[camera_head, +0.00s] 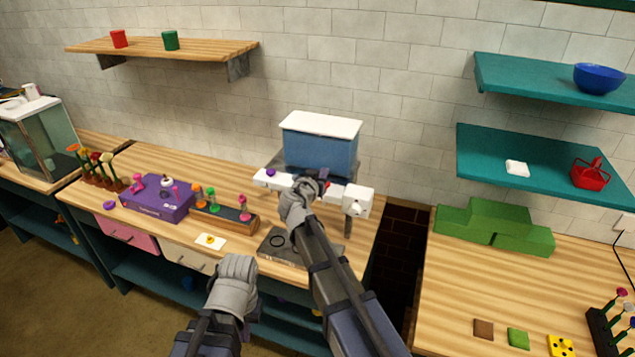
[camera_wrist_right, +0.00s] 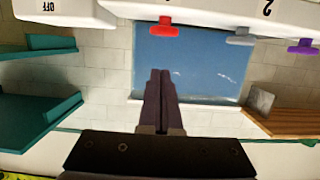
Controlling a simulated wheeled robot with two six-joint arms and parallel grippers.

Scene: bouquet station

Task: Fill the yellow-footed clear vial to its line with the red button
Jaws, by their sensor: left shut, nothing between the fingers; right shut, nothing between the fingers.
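The dispenser (camera_head: 320,152) has a blue tank with a white lid above a white bar. Its red button (camera_wrist_right: 165,27) shows in the right wrist view, beside a grey button (camera_wrist_right: 240,39) and a purple button (camera_wrist_right: 302,47). My right gripper (camera_head: 318,178) is at the bar in the head view; its shut, empty fingers (camera_wrist_right: 163,100) point towards the red button, apparently short of it. My left gripper (camera_head: 238,265) is low in front of the counter, shut and empty. I cannot make out a clear vial; my right arm hides part of the dispenser's base.
A white card (camera_head: 210,241) with a small yellow-orange item lies on the counter. A wooden rack (camera_head: 225,215) with coloured pieces and a purple box (camera_head: 158,205) stand to the left. Green blocks (camera_head: 490,228) sit on the right counter, beyond a gap.

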